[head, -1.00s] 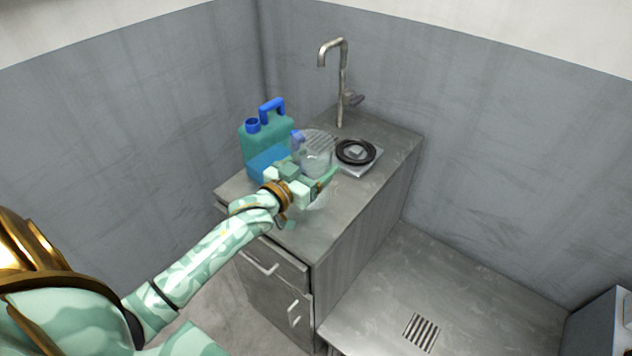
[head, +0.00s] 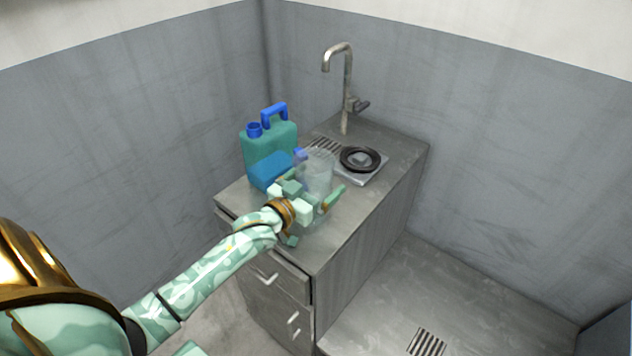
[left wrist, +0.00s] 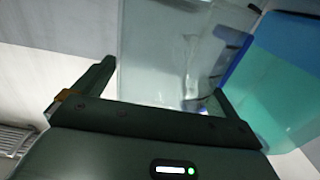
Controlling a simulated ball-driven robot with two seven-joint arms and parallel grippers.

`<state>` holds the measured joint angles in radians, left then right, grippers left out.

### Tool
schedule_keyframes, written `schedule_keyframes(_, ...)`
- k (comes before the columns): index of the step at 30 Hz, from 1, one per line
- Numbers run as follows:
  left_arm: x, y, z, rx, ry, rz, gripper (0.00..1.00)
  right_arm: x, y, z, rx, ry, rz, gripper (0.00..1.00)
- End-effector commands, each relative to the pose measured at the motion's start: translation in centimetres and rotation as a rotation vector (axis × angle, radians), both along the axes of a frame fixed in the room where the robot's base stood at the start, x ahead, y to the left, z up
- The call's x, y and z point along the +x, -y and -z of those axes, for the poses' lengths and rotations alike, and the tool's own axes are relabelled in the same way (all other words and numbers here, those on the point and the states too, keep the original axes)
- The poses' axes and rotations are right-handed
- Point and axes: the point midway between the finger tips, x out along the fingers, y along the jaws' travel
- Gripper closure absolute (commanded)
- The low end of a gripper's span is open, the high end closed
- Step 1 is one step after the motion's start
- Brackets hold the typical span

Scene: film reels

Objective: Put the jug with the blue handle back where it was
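The clear jug (head: 320,165) has a blue handle (head: 299,155) on its left side in the head view. It is upright over the near part of the counter; whether its base touches the counter is hard to tell. My left gripper (head: 314,192) has its fingers on either side of the jug body and appears shut on it. In the left wrist view the jug (left wrist: 160,60) fills the gap between the fingers (left wrist: 165,85), with the handle side at the right. My right gripper is not in view.
A tap (head: 346,85) rises behind. The near counter is bare.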

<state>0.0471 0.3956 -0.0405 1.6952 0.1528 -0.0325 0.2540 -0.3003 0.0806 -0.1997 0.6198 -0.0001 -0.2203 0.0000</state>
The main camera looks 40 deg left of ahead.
Motion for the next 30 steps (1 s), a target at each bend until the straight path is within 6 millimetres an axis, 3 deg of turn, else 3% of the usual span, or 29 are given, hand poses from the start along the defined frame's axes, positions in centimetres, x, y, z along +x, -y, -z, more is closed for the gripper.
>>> schedule_keyframes(5,-0.1,0.0,-0.3,0.0,0.0,0.0,0.03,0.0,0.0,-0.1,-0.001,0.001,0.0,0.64)
schedule_keyframes(8,-1.4,-0.1,-0.3,-0.001,-0.001,0.0,0.03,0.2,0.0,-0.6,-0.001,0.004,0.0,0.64)
schedule_keyframes(15,-7.1,-0.6,-0.5,-0.001,-0.002,0.0,0.03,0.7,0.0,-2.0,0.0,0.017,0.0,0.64)
schedule_keyframes(21,-10.7,-0.9,-0.4,-0.001,-0.001,-0.001,0.03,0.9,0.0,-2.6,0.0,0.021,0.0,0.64)
schedule_keyframes(30,-12.0,-1.0,-0.3,0.0,0.001,0.0,0.03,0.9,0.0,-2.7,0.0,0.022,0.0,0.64)
